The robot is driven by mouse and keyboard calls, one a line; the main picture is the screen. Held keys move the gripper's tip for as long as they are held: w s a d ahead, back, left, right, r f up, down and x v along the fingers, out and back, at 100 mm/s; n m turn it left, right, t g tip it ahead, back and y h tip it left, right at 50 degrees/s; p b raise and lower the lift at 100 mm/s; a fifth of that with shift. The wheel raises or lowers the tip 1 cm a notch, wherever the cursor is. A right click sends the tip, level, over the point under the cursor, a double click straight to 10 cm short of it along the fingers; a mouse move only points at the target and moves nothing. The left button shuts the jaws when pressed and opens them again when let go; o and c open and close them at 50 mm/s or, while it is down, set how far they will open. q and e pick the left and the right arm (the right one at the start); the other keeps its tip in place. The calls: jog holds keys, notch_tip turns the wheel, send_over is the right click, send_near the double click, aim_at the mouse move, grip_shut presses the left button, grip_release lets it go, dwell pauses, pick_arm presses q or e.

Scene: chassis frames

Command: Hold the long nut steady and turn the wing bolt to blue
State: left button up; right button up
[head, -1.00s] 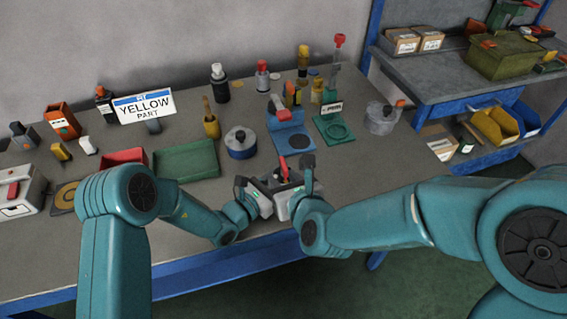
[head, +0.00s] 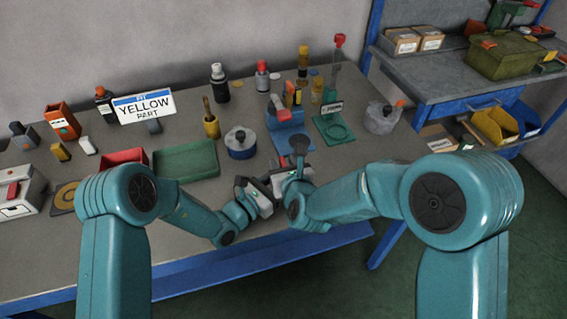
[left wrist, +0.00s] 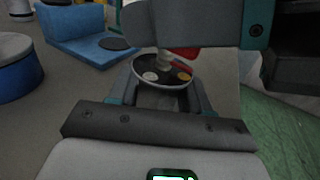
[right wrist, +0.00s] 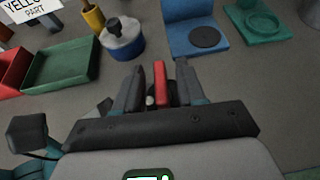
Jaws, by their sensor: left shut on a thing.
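The red wing bolt (right wrist: 161,83) stands between the fingers of my right gripper (right wrist: 160,82) in the right wrist view. That gripper is open, with a narrow gap on each side of the wing. In the left wrist view the red wing (left wrist: 184,52) shows partly under a right finger, above a dark round disc (left wrist: 150,84) with a whitish and a yellow mark. My left gripper (left wrist: 162,98) is shut just below the disc, on the long nut, which is mostly hidden.
A blue stand (head: 290,142) and a green stand (head: 333,128) are behind the grippers. A blue round pot (head: 240,150) and a green tray (head: 187,160) stand behind and left. A sign (head: 145,107) reads "YELLOW PART". The bench's front edge is near my grippers.

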jog(key=shift+w, duration=0.1)
grip_shut()
jog(key=n+g+y, duration=0.1)
jog(key=n+y, duration=0.2)
jog(key=shift+w, duration=0.1)
jog(key=shift+a+n+g+y, duration=0.1)
jog(key=shift+n+g+y, duration=0.55)
jog(key=shift+y, duration=0.25)
grip_release()
